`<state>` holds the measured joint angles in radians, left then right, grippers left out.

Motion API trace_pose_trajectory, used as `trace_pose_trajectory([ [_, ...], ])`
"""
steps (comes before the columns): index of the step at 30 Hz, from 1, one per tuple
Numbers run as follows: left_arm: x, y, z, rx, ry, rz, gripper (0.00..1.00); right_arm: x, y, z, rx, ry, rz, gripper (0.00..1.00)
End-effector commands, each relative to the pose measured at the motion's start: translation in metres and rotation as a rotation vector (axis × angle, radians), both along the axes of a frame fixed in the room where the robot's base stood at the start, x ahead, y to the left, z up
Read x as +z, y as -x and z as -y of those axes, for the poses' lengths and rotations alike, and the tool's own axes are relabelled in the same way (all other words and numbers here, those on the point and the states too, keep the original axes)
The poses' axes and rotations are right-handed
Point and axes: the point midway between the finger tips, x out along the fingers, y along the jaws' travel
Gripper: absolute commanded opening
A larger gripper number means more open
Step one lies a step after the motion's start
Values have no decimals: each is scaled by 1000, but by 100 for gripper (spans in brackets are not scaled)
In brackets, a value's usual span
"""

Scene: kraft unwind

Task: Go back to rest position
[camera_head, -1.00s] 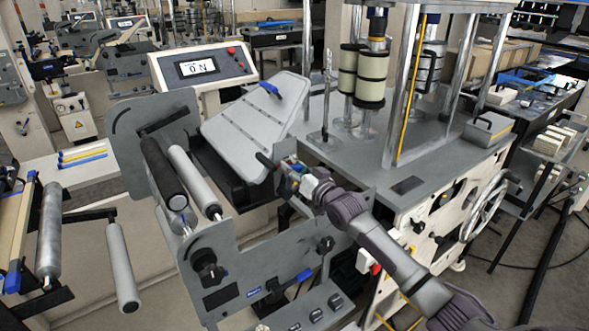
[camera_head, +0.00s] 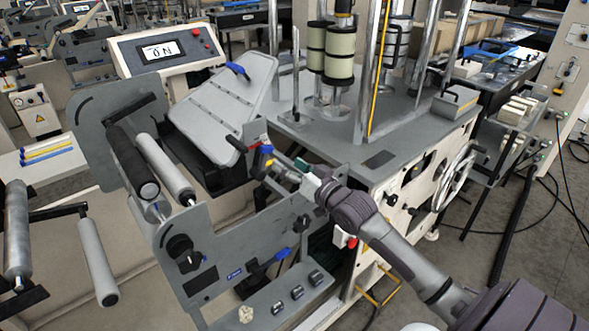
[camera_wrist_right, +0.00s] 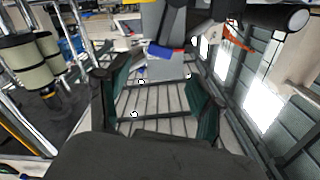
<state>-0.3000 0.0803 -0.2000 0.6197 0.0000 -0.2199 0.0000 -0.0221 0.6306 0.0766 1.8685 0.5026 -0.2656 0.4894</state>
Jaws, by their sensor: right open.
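My right arm reaches in from the lower right in the head view. Its gripper (camera_head: 274,166) is beside the tilted grey panel (camera_head: 228,95), near the panel's black lower handle (camera_head: 237,144). In the right wrist view the gripper (camera_wrist_right: 160,95) shows two teal finger pads standing wide apart. Nothing is held between them; a slatted grey surface (camera_wrist_right: 160,105) shows beyond. The panel has a blue handle (camera_head: 238,70) at its upper edge. My left gripper is not in view.
The machine's grey side plate (camera_head: 235,235) with knobs and rollers (camera_head: 163,170) stands close to the gripper. Behind are metal posts and cream rolls (camera_head: 339,57). A handwheel (camera_head: 457,178) is at right. A display box (camera_head: 165,50) stands at back left.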

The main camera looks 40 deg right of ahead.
Motion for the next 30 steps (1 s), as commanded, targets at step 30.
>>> trace_pose_trajectory([
  [30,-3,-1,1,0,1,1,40,-88,19,18,-60,27,-138,67],
])
